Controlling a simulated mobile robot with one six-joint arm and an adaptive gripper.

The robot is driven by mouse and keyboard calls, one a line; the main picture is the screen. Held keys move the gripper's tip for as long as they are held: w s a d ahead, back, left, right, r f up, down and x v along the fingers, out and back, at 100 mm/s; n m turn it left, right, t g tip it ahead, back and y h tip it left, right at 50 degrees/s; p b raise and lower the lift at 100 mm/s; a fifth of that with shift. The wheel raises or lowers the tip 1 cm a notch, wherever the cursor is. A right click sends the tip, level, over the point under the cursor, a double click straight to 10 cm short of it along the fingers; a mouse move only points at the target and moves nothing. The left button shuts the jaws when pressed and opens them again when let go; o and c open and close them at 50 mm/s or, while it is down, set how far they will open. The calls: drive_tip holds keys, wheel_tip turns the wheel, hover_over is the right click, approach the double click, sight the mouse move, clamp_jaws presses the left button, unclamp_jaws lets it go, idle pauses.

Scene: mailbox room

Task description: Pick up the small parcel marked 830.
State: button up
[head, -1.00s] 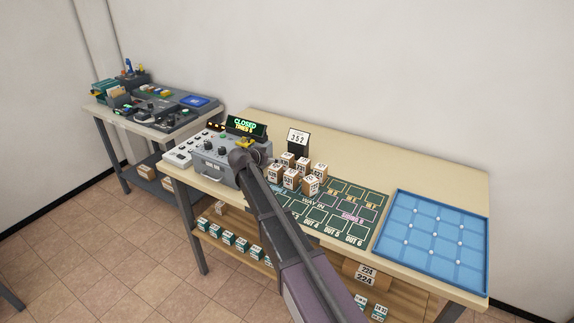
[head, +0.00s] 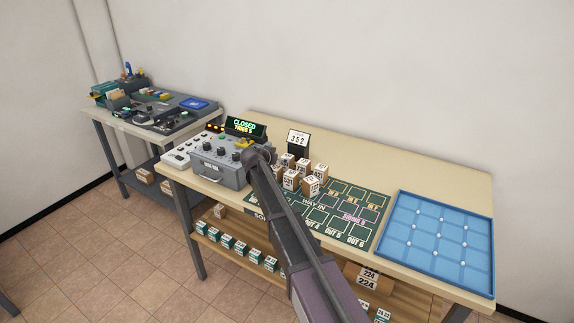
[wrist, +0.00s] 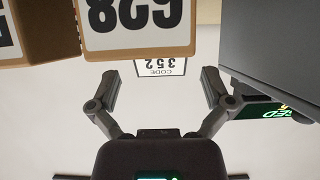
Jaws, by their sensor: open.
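Several small brown parcels with white number labels stand close together on the table in the head view, one of them at the front (head: 309,184). Their numbers are too small there for me to pick out 830. In the wrist view, which is upside down, a large parcel label (wrist: 138,18) fills the upper left; it seems to read 628. Another parcel (wrist: 38,30) is beside it, its label cut off. My gripper (wrist: 158,75) is open and empty, with its fingers apart beside the parcels. In the head view my arm hides the gripper's fingers.
A grey control box (head: 218,165) with a CLOSED display (head: 240,126) stands left of the parcels. A code sign reading 352 (head: 298,138) stands behind them. A green marked mat (head: 330,215) and a blue gridded tray (head: 432,243) lie to the right. The table's back right is clear.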

drive_tip(key=b+x, duration=0.2)
drive_tip(key=x, duration=0.1)
drive_tip(key=shift+d+f, duration=0.35)
drive_tip(key=shift+w+d+f, duration=0.25)
drive_tip(key=shift+w+d, duration=0.15)
drive_tip(key=shift+w, duration=0.15)
drive_tip(key=shift+r, duration=0.1)
drive_tip(key=c, duration=1.2)
